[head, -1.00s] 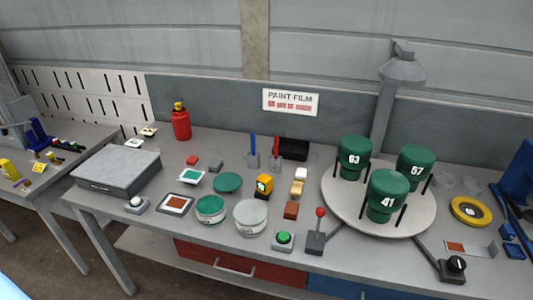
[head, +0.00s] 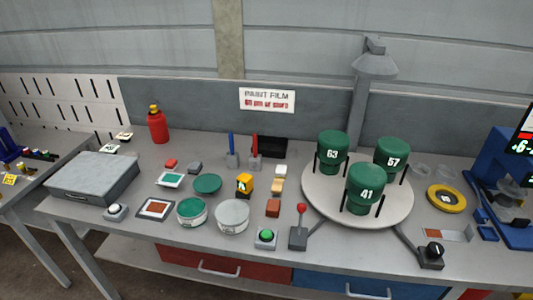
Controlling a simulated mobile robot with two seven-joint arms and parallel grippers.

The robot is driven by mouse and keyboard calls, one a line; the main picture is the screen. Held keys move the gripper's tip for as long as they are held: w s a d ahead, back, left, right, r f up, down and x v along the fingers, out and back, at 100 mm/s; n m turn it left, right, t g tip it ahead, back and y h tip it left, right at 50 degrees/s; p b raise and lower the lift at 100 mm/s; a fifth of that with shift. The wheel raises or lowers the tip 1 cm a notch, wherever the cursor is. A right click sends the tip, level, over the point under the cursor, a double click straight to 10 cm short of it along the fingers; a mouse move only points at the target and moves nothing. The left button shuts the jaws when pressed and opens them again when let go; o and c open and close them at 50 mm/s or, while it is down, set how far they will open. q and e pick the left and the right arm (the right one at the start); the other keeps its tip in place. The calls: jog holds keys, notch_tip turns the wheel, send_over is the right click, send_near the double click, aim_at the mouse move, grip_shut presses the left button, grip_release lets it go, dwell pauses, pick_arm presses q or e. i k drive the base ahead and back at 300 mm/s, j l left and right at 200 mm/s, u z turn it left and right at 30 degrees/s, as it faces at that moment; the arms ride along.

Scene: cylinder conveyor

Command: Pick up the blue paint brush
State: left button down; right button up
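The blue paint brush (head: 231,143) stands upright, handle up, in a small grey holder (head: 233,160) near the back of the bench. A red-handled brush (head: 254,146) stands in a similar holder just to its right. Neither of my grippers shows in the head view, so their state cannot be seen.
A black bin (head: 273,148) sits behind and right of the brushes. In front are a yellow device (head: 244,184), green lid (head: 207,184) and paint cans (head: 232,214). A turntable (head: 392,211) with green cylinders stands right. A red bottle (head: 158,127) is at back left.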

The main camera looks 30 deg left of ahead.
aim_at(231, 134)
jog(key=j+z, duration=0.15)
jog(key=j, duration=0.25)
jog(key=j+z, duration=0.1)
jog(key=j, duration=0.35)
jog(key=k+j+z, duration=0.15)
jog(key=j, duration=0.25)
jog(key=j+z, duration=0.1)
jog(key=j, duration=0.3)
jog(key=k+j+z, duration=0.15)
jog(key=j, duration=0.25)
jog(key=k+j+z, duration=0.15)
jog(key=j, duration=0.25)
jog(key=j+z, duration=0.1)
jog(key=j, duration=0.3)
jog(key=k, duration=0.05)
